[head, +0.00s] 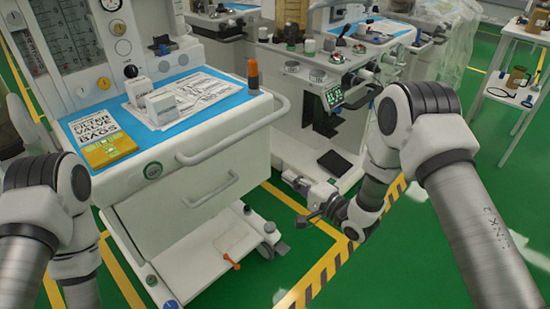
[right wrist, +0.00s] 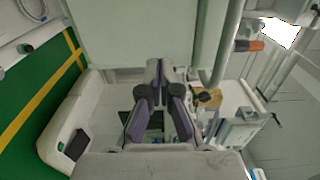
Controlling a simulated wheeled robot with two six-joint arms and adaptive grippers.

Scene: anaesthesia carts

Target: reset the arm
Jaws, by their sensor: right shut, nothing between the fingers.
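My right gripper (head: 312,198) is in front of the carts, over the green floor, to the right of the near white cart (head: 190,210). In the right wrist view its dark fingers (right wrist: 155,80) are together with nothing between them. My right arm comes in from the right and bends down at the elbow. Parts of my left arm show at the left edge; the left gripper is out of the picture.
The near cart's blue top (head: 210,80) bears a yellow box (head: 108,148), white boxes, papers and an orange-capped bottle (head: 253,74). A second machine (head: 318,110) stands behind. A white shelf (head: 512,75) is at far right. Green floor (head: 400,265) is open at lower right.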

